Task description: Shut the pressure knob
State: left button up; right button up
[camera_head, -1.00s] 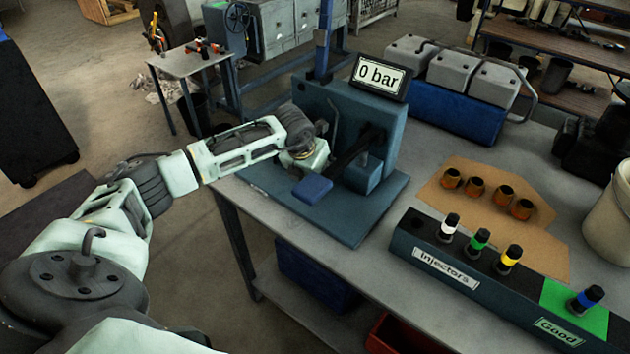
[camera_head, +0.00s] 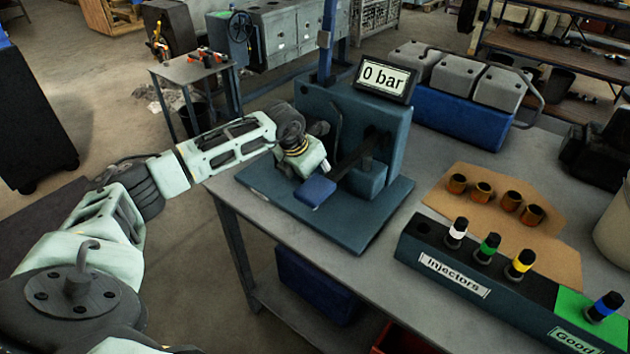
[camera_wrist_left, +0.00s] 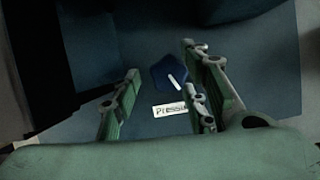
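The pressure knob (camera_wrist_left: 172,74) is dark blue with a white pointer line and shows in the left wrist view above a white label reading "Pressu…" (camera_wrist_left: 169,110). My left gripper (camera_wrist_left: 160,82) is open, its fingers spread on either side of the knob and apart from it. In the head view my left gripper (camera_head: 309,165) is beside the blue-grey test stand (camera_head: 350,112), behind the blue lever pad (camera_head: 315,191). Its fingertips and the knob are hidden there. The stand's display (camera_head: 385,78) reads "0 bar". My right gripper is not in view.
On the grey bench (camera_head: 300,235), an injector rack (camera_head: 450,272) with several colour-banded injectors stands to the right. Brown cardboard (camera_head: 535,245) with several brass cups lies behind it. The lever (camera_head: 352,158) slants across the stand's front, close to my gripper.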

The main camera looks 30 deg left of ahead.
pick_arm(q)
jog(key=v, duration=1.2)
jog(key=shift+r, duration=0.1)
